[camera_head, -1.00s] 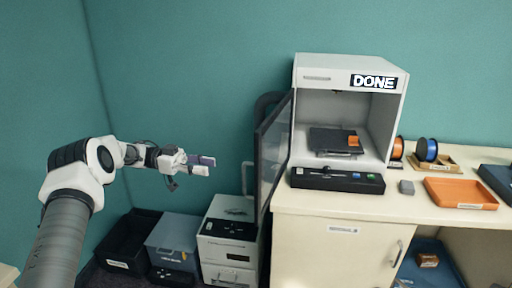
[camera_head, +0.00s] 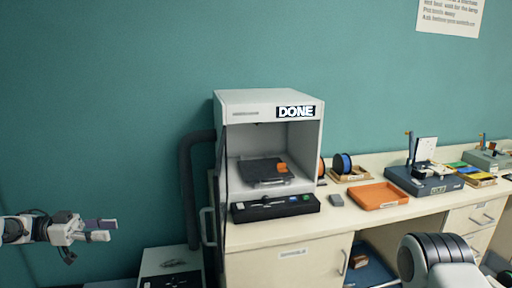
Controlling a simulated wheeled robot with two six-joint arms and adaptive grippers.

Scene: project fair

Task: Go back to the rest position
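My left gripper (camera_head: 108,230) reaches in from the left edge, in front of the bare teal wall. Its two fingers show apart, with a purplish inner face on the far one and nothing seen between them. It is well left of the bench and touches nothing. A link of my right arm shows at the bottom right; my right gripper is out of view.
A white 3D printer (camera_head: 228,100) reading DONE stands on the bench with its door (camera_head: 222,190) open. An orange piece (camera_head: 282,168) lies on its dark plate (camera_head: 258,167). An orange tray (camera_head: 378,196) and spools stand to the right. A grey-white box (camera_head: 170,262) stands low left.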

